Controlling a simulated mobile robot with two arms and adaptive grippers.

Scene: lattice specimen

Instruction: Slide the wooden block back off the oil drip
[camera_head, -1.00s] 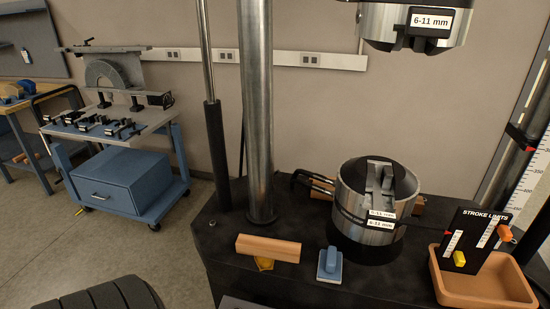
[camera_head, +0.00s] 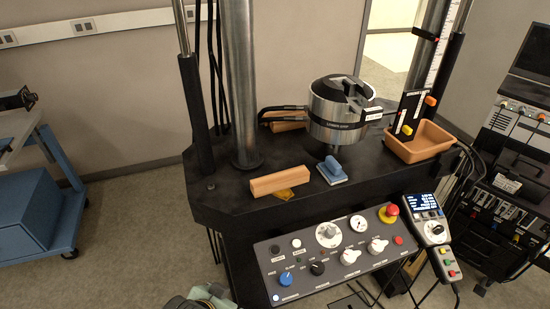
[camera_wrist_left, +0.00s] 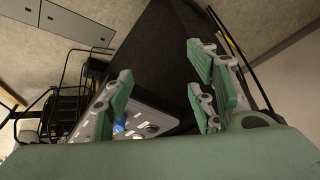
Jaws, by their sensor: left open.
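The wooden block (camera_head: 279,181) lies flat near the front left edge of the black machine base. An amber oil drip (camera_head: 284,195) shows at the block's front edge; the rest of it is hidden by the block. In the left wrist view my left gripper (camera_wrist_left: 160,88) is open, its green-padded fingers wide apart with nothing between them. In the head view only a blurred, cut-off part of it (camera_head: 210,297) shows at the bottom edge, below and apart from the block. The block cannot be made out in the wrist view. My right gripper is not seen.
A blue-handled tool (camera_head: 332,171) sits just right of the block. A thick steel column (camera_head: 243,90) stands behind it. A control panel (camera_head: 335,250) with knobs lies in front. A metal cylinder (camera_head: 338,115) and an orange tray (camera_head: 420,143) are farther right.

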